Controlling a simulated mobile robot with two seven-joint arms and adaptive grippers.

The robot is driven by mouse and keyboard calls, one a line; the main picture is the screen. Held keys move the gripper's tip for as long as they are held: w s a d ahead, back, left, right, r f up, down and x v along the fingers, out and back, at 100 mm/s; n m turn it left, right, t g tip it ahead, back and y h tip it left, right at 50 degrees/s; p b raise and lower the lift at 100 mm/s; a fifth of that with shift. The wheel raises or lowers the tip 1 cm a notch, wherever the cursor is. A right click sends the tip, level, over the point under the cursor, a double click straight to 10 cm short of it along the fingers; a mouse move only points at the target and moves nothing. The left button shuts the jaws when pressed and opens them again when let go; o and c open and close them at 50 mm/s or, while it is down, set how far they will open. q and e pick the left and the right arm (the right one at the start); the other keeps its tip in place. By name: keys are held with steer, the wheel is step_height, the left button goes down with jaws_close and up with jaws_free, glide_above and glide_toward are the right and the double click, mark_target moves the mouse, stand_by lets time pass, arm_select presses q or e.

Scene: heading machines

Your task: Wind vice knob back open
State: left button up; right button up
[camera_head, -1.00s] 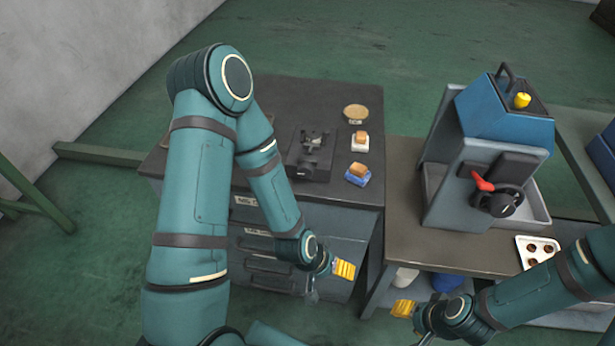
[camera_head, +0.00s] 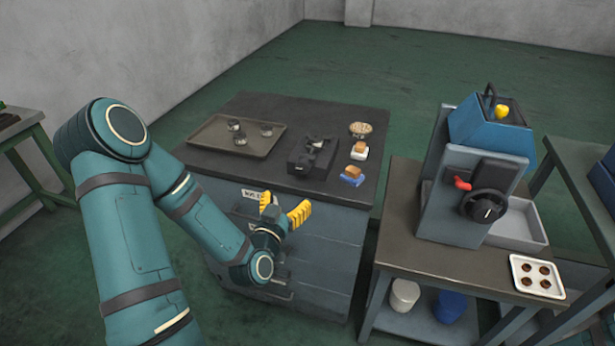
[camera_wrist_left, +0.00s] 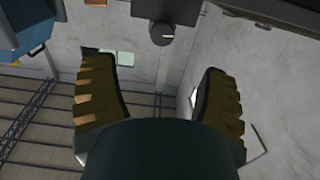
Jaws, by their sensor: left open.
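The small black vice (camera_head: 313,158) sits on the dark workbench, near the bench's front edge. Its knob is too small to make out in the head view. My left gripper (camera_head: 283,207) is open and empty, with its yellow fingers up, in front of the bench and apart from the vice. In the left wrist view both fingers (camera_wrist_left: 160,97) are spread with nothing between them. A round dark knob (camera_wrist_left: 162,34) under a grey block shows ahead of them there; I cannot tell for sure whether it belongs to the vice. My right gripper is out of view.
A brown tray (camera_head: 205,140) with several small metal parts lies left of the vice. A round dish (camera_head: 361,129), a white block and a blue block (camera_head: 352,180) with tan tops stand right of it. A blue-grey machine (camera_head: 462,190) stands on the right-hand table.

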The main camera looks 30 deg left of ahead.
mark_target(302, 169)
arm_select(q)
steer(key=x, duration=1.3)
steer(key=shift+w+a+r, duration=0.2)
steer(key=shift+w+a, duration=0.1)
steer(key=shift+w, duration=0.05)
steer(key=c, duration=1.2)
